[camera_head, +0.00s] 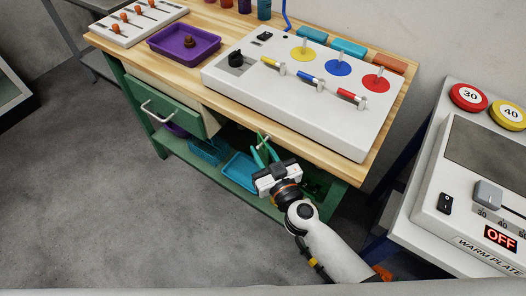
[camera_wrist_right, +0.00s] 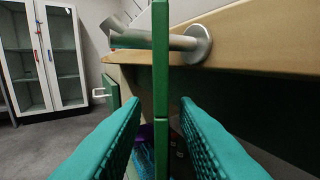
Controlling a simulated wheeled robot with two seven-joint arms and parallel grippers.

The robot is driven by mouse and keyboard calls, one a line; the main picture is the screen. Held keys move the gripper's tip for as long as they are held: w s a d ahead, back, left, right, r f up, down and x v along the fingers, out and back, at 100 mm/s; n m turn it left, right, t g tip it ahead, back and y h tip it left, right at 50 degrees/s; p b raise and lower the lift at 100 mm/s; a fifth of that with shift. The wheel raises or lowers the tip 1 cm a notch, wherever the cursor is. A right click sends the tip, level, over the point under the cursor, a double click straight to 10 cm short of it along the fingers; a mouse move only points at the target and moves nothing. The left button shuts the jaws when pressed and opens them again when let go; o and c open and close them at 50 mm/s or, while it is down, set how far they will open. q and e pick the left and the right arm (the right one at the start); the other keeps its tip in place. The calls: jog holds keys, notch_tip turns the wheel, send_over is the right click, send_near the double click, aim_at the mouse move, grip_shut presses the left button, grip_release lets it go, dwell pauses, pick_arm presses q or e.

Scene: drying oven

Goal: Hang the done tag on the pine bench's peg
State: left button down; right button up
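The green tag (camera_wrist_right: 160,75) shows edge-on as a tall thin upright plate in the right wrist view; its face and any lettering are hidden. A metal peg (camera_wrist_right: 187,43) sticks out from the bench's wooden edge and shows on both sides of the tag. The tag seems to be on the peg, but its hole is not seen. My right gripper (camera_head: 263,150) is at the bench's front edge. Its teal fingers (camera_wrist_right: 160,105) stand apart on either side of the tag, with gaps showing. My left gripper is not in view.
The pine bench (camera_head: 330,160) carries a white panel (camera_head: 240,82) and a purple tray (camera_head: 160,42). An open green drawer (camera_head: 165,110) juts out to the left. Blue bins (camera_head: 243,170) sit on the lower shelf. A warm plate unit (camera_head: 465,240) stands to the right.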

jog(key=v, duration=1.2)
jog(key=s+d+f+g+h+p, duration=0.25)
jog(key=d+f, duration=0.25)
jog(key=f, duration=0.9)
jog(key=s+d+f+g+h+p, duration=0.1)
jog(key=s+d+f+g, duration=0.25)
jog(key=f, duration=1.05)
jog(key=s+d+f+g+h, duration=0.1)
jog(key=s+d+f+g, duration=0.2)
jog(key=s, duration=0.5)
jog(key=s+d+f+m+g+h+p, duration=0.1)
jog(key=s+d+f+g, duration=0.2)
jog(key=s+f, duration=0.3)
jog(key=s+d+f+m+g+h+p, duration=0.1)
jog(key=s+f, duration=0.4)
jog(key=s, duration=0.5)
jog(key=shift+s+d+g+h, duration=0.2)
jog(key=shift+d+g+h, duration=0.25)
jog(key=shift+d+g, duration=0.65)
